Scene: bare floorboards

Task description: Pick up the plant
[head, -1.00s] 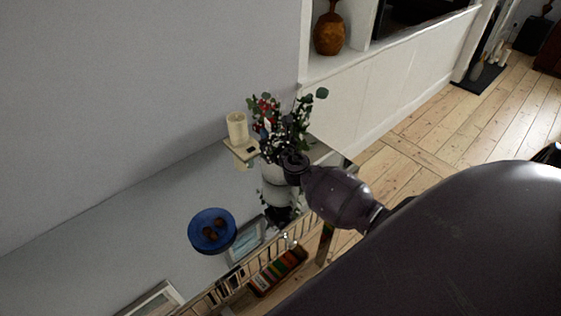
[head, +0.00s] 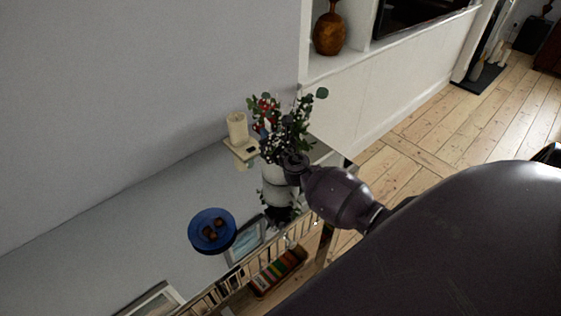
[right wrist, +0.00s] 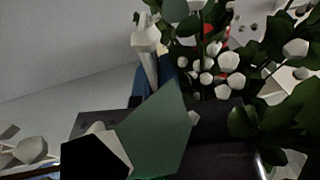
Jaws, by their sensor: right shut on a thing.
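The plant (head: 287,133) is a bunch of green leaves with white and red blooms in a white vase (head: 275,178). In the head view it stands at the middle, on a glassy table against the grey wall. My right arm reaches in from the lower right, and my right gripper (head: 294,165) is at the plant, in front of the vase. It is shut on the plant; the fingertips are largely hidden. In the right wrist view, leaves and white blooms of the plant (right wrist: 226,62) fill much of the picture, close to the dark gripper. My left gripper is not in view.
A cream candle (head: 237,127) stands on books (head: 241,148) just left of the plant. A blue bowl (head: 212,231) with brown balls is further left. A brown vase (head: 329,33) sits in the white shelf niche. Open floorboards (head: 420,140) lie to the right.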

